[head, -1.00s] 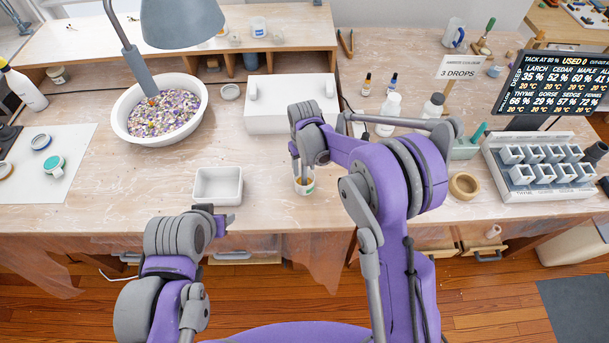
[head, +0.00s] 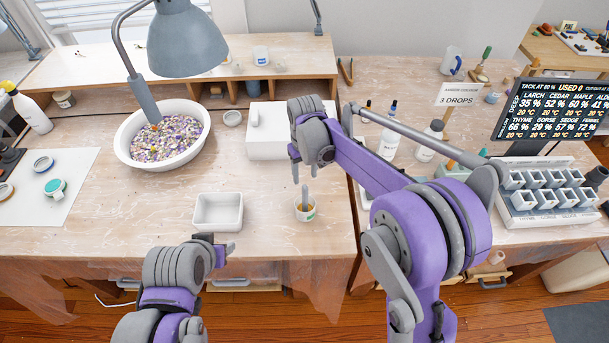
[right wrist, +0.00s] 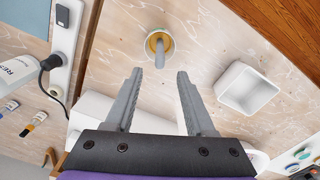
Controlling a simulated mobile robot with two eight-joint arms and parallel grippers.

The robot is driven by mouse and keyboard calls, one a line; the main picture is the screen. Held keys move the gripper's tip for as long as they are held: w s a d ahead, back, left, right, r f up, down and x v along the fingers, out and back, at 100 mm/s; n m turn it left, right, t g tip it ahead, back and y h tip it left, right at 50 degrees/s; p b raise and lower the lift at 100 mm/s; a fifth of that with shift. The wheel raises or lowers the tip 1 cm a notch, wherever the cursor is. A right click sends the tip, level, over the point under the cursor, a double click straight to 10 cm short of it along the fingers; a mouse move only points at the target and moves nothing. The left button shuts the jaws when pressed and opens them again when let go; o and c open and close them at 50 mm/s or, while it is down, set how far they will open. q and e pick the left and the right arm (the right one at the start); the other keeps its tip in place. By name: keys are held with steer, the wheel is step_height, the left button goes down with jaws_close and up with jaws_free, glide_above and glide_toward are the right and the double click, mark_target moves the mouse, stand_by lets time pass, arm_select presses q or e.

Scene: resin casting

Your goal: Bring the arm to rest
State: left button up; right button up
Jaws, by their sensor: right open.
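My right gripper (head: 304,170) is open and empty above the bench. A small white cup (head: 305,214) with amber contents and a grey stick standing in it is just in front of the fingers, apart from them. In the right wrist view, the open fingers (right wrist: 159,75) point towards the cup (right wrist: 150,44), with nothing between them. My left gripper (head: 222,248) is low at the bench's front edge, near the white rectangular tray; its jaws are too hidden to tell.
The white rectangular tray (head: 218,226) is left of the cup. A white bowl of coloured chips (head: 200,148) stands under a grey lamp (head: 180,40). A white box (head: 262,150) lies behind my right gripper. Bottles (head: 427,146) and a rack of small moulds (head: 545,212) stand to the right.

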steer(key=s+d+r+m+t, duration=0.2)
steer(key=s+d+r+t, duration=0.1)
steer(key=s+d+r, duration=0.65)
steer(key=s+d+f+m+t, duration=0.1)
steer(key=s+d+f, duration=0.1)
steer(key=s, duration=0.5)
steer(key=s+d+f+m+t, duration=0.1)
steer(key=s+d+f+t, duration=0.1)
steer(key=s+d, duration=0.2)
steer(key=s, duration=0.3)
steer(key=shift+m, duration=0.3)
steer(key=shift+d+f, duration=0.1)
steer(key=shift+f, duration=0.05)
